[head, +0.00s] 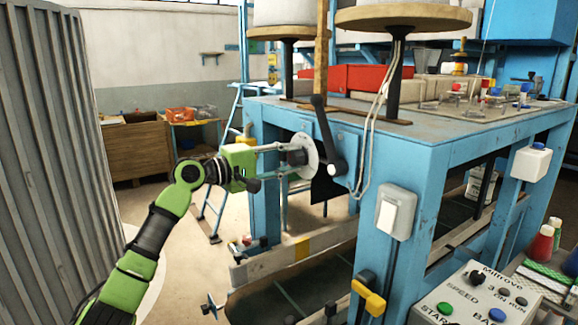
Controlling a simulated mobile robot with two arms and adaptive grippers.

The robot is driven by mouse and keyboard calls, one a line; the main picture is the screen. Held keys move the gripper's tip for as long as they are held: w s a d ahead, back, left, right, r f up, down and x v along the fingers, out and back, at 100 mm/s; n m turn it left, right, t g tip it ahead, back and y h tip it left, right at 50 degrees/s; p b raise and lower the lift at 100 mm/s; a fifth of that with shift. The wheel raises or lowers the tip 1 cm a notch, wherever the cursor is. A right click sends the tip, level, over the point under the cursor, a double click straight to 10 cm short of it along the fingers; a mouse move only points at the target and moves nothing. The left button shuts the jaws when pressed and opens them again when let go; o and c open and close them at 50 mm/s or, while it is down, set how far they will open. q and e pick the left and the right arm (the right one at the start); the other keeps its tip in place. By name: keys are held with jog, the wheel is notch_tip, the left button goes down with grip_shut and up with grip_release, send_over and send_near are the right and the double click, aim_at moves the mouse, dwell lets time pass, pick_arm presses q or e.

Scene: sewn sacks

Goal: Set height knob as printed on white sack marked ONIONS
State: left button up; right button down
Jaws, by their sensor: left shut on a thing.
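A dark round knob (296,157) sits in front of a pale round dial (312,152) on the side of the blue machine frame (400,160). My green left gripper (292,159) reaches in from the left, with one finger above and one below the knob, and is shut on it. The knob's pointer and the dial's marks are too small to read. No white sack marked ONIONS can be made out in the head view. My right gripper is not in view.
A pale switch box (397,212) is on the front leg. A control panel (480,295) stands front right. A ribbed grey wall (50,130) is at left.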

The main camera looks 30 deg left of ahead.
pick_arm(q)
jog(key=m+b, duration=0.1)
jog(key=m, duration=0.1)
jog(key=m+b, duration=0.1)
jog(key=shift+f+m, duration=0.2)
jog(key=shift+m, duration=0.2)
jog(key=m+b, duration=0.1)
jog(key=m, duration=0.2)
jog(key=shift+b, duration=0.4)
jog(key=m+b, duration=0.2)
jog(key=m, duration=0.4)
jog(key=shift+d, duration=0.1)
jog(key=o, duration=1.1)
